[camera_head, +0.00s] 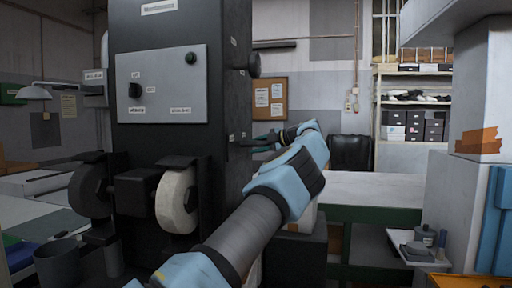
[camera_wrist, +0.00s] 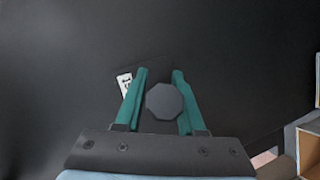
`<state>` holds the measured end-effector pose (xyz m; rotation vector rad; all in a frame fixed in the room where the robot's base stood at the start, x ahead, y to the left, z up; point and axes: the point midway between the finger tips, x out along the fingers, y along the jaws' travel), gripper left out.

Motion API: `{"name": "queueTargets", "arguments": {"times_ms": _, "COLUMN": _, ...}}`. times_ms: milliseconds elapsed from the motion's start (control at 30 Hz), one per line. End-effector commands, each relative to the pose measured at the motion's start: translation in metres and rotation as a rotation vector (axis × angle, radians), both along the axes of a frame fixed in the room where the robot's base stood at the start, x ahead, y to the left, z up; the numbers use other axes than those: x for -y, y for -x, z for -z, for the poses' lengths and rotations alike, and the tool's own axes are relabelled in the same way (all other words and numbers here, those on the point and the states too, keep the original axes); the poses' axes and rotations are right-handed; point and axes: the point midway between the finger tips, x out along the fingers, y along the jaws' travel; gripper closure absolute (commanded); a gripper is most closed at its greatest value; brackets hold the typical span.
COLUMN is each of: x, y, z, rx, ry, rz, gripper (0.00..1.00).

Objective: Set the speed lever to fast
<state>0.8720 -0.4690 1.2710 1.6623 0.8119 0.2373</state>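In the head view the speed lever (camera_head: 247,143) is a dark bar that sticks out from the right side face of the tall black machine cabinet. My gripper (camera_head: 276,139) is at its outer end. In the wrist view a dark octagonal knob (camera_wrist: 164,101), which looks like the lever's end, sits between the two teal fingers of my gripper (camera_wrist: 160,74). The fingers are apart with the knob between them. I cannot tell whether they press on it. A small white label (camera_wrist: 125,83) lies beside the left finger. The lever's pivot is hidden.
The cabinet (camera_head: 156,30) carries a grey control panel (camera_head: 165,97), grinding wheels (camera_head: 176,200) at its front, and a black round knob (camera_head: 253,65) above the lever. A white-topped bench (camera_head: 375,188) stands to the right. Shelves (camera_head: 414,68) and a corkboard (camera_head: 270,99) are behind.

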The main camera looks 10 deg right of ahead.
Motion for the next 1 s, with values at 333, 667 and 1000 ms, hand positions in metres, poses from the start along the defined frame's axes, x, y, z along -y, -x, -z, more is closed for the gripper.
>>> {"name": "queueTargets", "arguments": {"times_ms": 333, "x": 0.0, "y": 0.001, "z": 0.0, "rx": -0.001, "ry": -0.001, "rz": -0.002, "gripper": 0.41}}
{"name": "queueTargets", "arguments": {"times_ms": 667, "x": 0.019, "y": 0.023, "z": -0.005, "rx": 0.0, "ry": 0.0, "rz": 0.001, "gripper": 0.41}}
{"name": "queueTargets", "arguments": {"times_ms": 1000, "x": 0.058, "y": 0.068, "z": -0.025, "rx": 0.0, "ry": 0.0, "rz": 0.0, "gripper": 0.41}}
